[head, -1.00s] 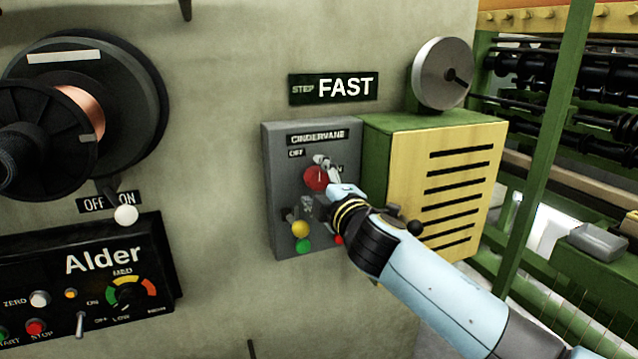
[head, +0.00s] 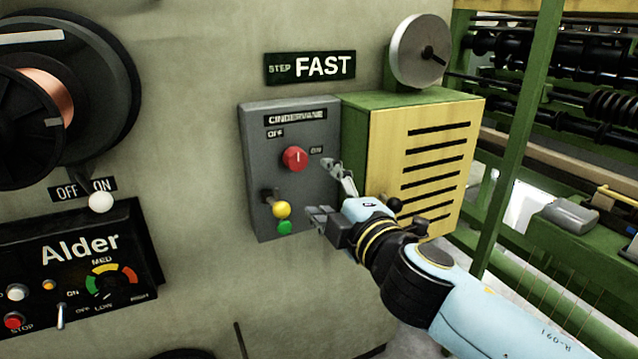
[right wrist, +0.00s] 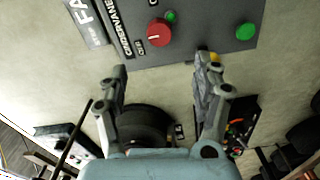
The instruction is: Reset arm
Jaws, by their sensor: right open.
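My right gripper (head: 322,188) is open and empty in the head view, in front of the right edge of the grey Cindervane panel (head: 258,215). Its two fingers stand apart, one high and one low. The panel carries a red knob (head: 295,158) with a white mark, a toggle lever (head: 268,196), a yellow button (head: 282,209) and a green button (head: 285,227). In the right wrist view the open fingers (right wrist: 160,85) point at the panel, and the red knob (right wrist: 159,33) lies beyond them, untouched. My left gripper does not show.
A yellow slatted box (head: 415,170) with a green casing stands right of the panel. A metal disc (head: 418,50) is above it. The black Alder panel (head: 85,265) and a copper wire spool (head: 50,95) are at left. Green frame posts (head: 520,120) stand at right.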

